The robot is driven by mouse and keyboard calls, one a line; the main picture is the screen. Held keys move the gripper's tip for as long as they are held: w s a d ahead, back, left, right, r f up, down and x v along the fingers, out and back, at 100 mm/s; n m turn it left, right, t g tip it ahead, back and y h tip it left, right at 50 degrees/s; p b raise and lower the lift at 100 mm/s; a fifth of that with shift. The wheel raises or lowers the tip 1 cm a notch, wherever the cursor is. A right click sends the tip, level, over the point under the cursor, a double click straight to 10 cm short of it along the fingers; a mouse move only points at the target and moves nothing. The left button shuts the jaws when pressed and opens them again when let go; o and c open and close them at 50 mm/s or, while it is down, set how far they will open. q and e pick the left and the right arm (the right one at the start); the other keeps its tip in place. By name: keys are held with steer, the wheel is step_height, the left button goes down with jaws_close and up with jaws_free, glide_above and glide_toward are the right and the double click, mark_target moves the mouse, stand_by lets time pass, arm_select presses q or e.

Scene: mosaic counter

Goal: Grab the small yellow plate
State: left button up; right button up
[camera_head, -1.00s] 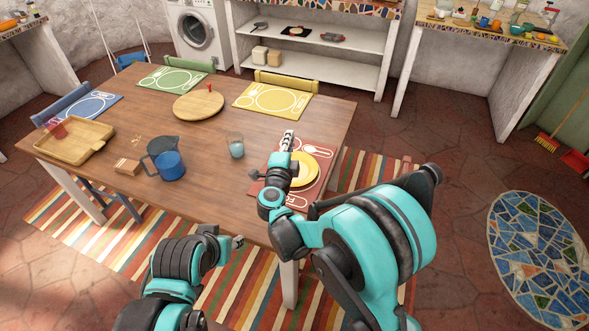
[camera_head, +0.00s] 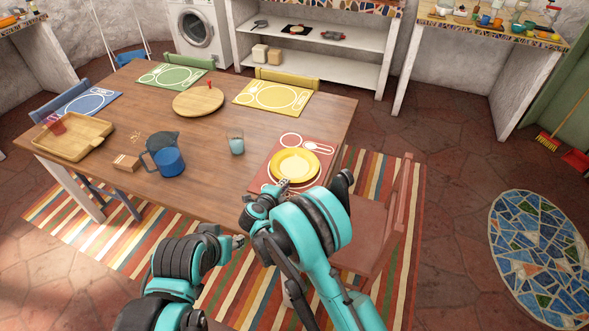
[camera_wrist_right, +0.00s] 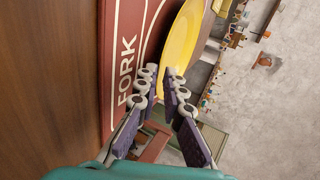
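The small yellow plate (camera_head: 295,165) lies on the red placemat (camera_head: 269,176) at the right end of the wooden table. It also shows in the right wrist view (camera_wrist_right: 184,42), just beyond the fingertips. My right gripper (camera_head: 284,186) is at the plate's near edge in the head view, partly hidden by its own wrist.
A glass (camera_head: 236,143), a blue pitcher (camera_head: 168,161), a small wooden block (camera_head: 126,162), a wooden tray (camera_head: 66,153) and a round board (camera_head: 199,103) are on the table (camera_head: 205,185). A red chair (camera_head: 383,230) stands right of my right arm.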

steer(key=shift+x, duration=1.25)
steer(key=shift+s, duration=0.1)
jaws_close()
steer(key=shift+r, duration=0.2)
